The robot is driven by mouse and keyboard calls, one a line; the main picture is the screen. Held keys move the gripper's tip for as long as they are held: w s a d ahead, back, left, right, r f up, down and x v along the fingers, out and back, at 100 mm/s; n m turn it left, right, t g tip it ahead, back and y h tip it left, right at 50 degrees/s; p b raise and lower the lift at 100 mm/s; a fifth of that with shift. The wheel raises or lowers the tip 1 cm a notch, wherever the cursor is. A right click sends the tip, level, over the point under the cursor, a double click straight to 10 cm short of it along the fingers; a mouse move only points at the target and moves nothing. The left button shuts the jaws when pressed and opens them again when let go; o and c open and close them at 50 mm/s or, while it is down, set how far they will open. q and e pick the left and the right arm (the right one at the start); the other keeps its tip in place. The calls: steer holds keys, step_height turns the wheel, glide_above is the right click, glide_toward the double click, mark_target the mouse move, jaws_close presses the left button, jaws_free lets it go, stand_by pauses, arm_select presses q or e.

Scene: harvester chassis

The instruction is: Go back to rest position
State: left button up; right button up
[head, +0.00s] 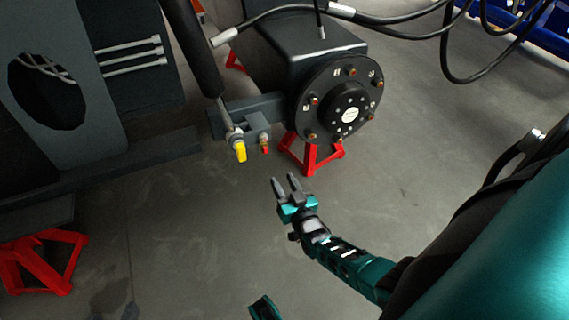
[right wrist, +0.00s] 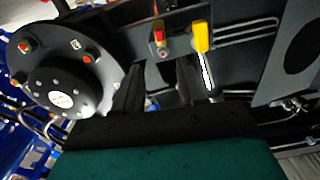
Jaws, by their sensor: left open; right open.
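My right gripper (head: 284,181) is open and empty in the middle of the head view, its two dark fingers pointing toward the chassis. Its arm comes in from the lower right. In the right wrist view its dark fingers (right wrist: 159,78) stand apart with nothing between them. The gripper is below and apart from the yellow handle (head: 240,151) and the red-tipped fitting (head: 264,146). My left gripper is not in view. A teal part at the bottom edge of the head view seems to be part of my other arm.
A dark round wheel hub (head: 350,115) with bolts stands above a red stand (head: 312,153). Another red stand (head: 40,262) is at the lower left. Dark chassis panels (head: 125,95) fill the upper left. Black hoses cross the top. The grey floor (head: 200,245) around my gripper is clear.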

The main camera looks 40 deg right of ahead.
stand_by(0.3)
steer(key=s+a+r+n+g+y, duration=0.3)
steer(key=s+a+n+g+y, duration=0.25)
steer(key=a, duration=0.45)
steer(key=s+a+r+g+h, duration=0.1)
steer(key=s+r+g, duration=0.35)
steer(key=s, duration=0.45)
steer(key=s+a+r+g, duration=0.1)
steer(key=s+r+g, duration=0.4)
steer(key=s, duration=0.4)
steer(key=w+a+t+y, duration=0.3)
steer(key=w+a+t, duration=0.4)
steer(key=w, duration=0.2)
arm_select(q)
steer(key=s+a+r+y+p, duration=0.1)
steer(key=a+r+p, duration=0.1)
steer(key=r+p, duration=0.5)
steer(key=s+a+r+p, duration=0.1)
steer(key=r+p, duration=0.6)
steer(key=p, duration=0.8)
steer(key=shift+a+r+y, duration=0.25)
steer(key=shift+a+y, duration=0.15)
steer(key=shift+a, duration=0.45)
arm_select(e)
steer(key=s+d+r+t+h, duration=0.1)
steer(key=d+r, duration=0.3)
steer(key=r, duration=1)
steer(key=shift+s+d+r, duration=0.15)
steer(key=shift+s+r, duration=0.1)
steer(key=shift+s, duration=0.15)
